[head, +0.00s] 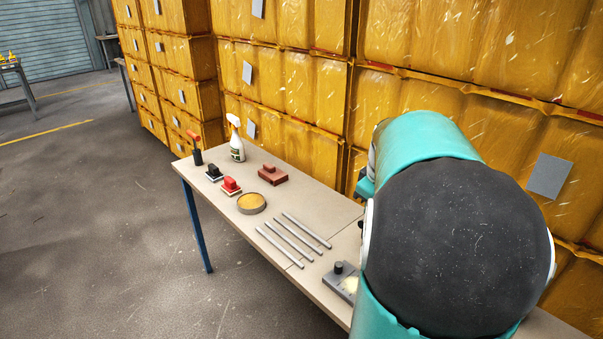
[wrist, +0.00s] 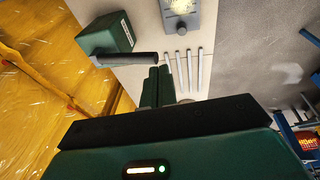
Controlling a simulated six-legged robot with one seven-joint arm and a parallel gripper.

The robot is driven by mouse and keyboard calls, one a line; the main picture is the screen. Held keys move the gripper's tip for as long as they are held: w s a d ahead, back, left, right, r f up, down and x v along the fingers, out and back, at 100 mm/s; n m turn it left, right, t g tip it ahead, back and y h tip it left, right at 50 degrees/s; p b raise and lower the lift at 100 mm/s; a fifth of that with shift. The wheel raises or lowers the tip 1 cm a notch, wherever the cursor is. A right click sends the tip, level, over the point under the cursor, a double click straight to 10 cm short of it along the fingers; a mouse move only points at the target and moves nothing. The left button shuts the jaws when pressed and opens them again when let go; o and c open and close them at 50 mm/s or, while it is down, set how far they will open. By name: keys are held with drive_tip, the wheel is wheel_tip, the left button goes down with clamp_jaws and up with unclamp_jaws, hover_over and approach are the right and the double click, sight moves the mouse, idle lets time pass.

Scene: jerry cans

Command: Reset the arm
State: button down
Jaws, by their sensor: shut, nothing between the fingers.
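My gripper (wrist: 158,72) shows in the wrist view, its dark green fingers together and nothing held between them. It is over the pale workbench (wrist: 150,22), with several metal rods (wrist: 186,72) beyond and beside the fingertips. The gap between the fingertips and the bench cannot be judged. In the head view my teal and black arm fills the right side, over the near part of the workbench (head: 215,192), and my gripper is hidden there.
The bench holds a spray bottle (head: 236,142), a red-brown block (head: 273,174), a round dish (head: 251,203), rods (head: 292,238) and a grey device (head: 342,280). A dark green box (wrist: 107,35) is left of the fingers. Yellow stacked containers (head: 285,80) stand behind; floor at left is open.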

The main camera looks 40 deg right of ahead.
drive_tip(key=w+a+r+t, duration=0.1)
drive_tip(key=w+a+r, duration=0.15)
drive_tip(key=a, duration=0.95)
drive_tip(key=s+a+t, duration=0.1)
drive_tip(key=s+a, duration=0.3)
drive_tip(key=a, duration=0.8)
drive_tip(key=s+a+m+t+y, duration=0.1)
drive_tip(key=s+a, duration=0.3)
drive_tip(key=a, duration=0.8)
drive_tip(key=shift+s, duration=0.3)
drive_tip(key=shift+f, duration=0.1)
